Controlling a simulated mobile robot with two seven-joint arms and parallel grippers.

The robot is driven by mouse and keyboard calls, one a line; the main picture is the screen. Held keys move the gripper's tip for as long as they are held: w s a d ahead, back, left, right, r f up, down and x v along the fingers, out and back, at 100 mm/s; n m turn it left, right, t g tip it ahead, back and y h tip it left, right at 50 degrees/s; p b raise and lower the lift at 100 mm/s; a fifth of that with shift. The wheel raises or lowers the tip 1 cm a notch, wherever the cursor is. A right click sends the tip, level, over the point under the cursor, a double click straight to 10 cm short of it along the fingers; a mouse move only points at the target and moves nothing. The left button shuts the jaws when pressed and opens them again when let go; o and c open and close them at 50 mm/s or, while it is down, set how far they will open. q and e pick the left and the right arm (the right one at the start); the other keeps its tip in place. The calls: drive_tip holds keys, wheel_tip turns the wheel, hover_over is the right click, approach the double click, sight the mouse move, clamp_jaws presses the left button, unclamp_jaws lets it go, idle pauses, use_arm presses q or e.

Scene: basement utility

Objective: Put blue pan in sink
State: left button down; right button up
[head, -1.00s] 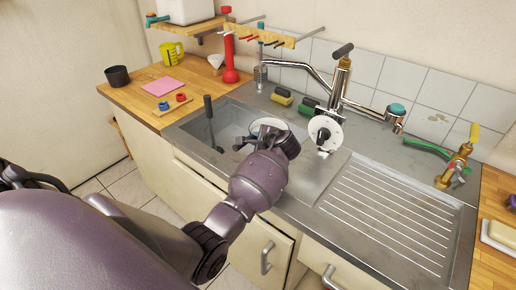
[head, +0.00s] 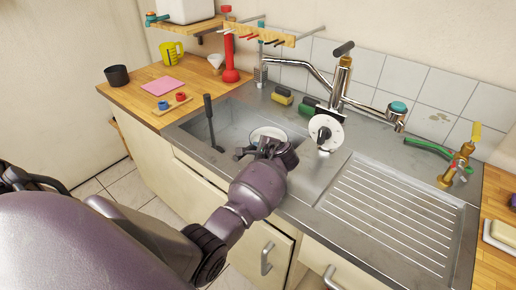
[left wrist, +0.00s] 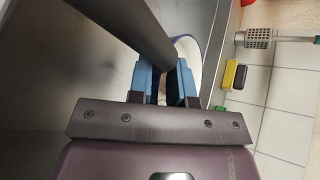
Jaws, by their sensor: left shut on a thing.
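The blue pan (head: 268,134) shows its pale inside in the head view, within the sink basin (head: 237,113), partly hidden by my left gripper (head: 246,153). In the left wrist view its blue rim and pale inside (left wrist: 190,48) show beyond the fingers. A dark bar that looks like its handle (left wrist: 130,32) runs between the blue pads of my left gripper (left wrist: 166,85), which is shut on it. I cannot tell whether the pan touches the basin floor. My right gripper is not in view.
The ribbed drainboard (head: 385,205) is clear. Sponges (head: 282,96) lie at the back edge.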

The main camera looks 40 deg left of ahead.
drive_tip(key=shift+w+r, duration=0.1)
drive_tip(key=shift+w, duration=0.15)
use_arm(q)
drive_tip(key=c, duration=1)
unclamp_jaws()
drive_tip(key=shift+c, duration=0.2)
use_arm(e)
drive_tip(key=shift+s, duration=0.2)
use_arm(q)
drive_tip(key=p+v, duration=0.1)
drive_tip(key=v, duration=1.1)
drive_tip(key=shift+r, duration=0.55)
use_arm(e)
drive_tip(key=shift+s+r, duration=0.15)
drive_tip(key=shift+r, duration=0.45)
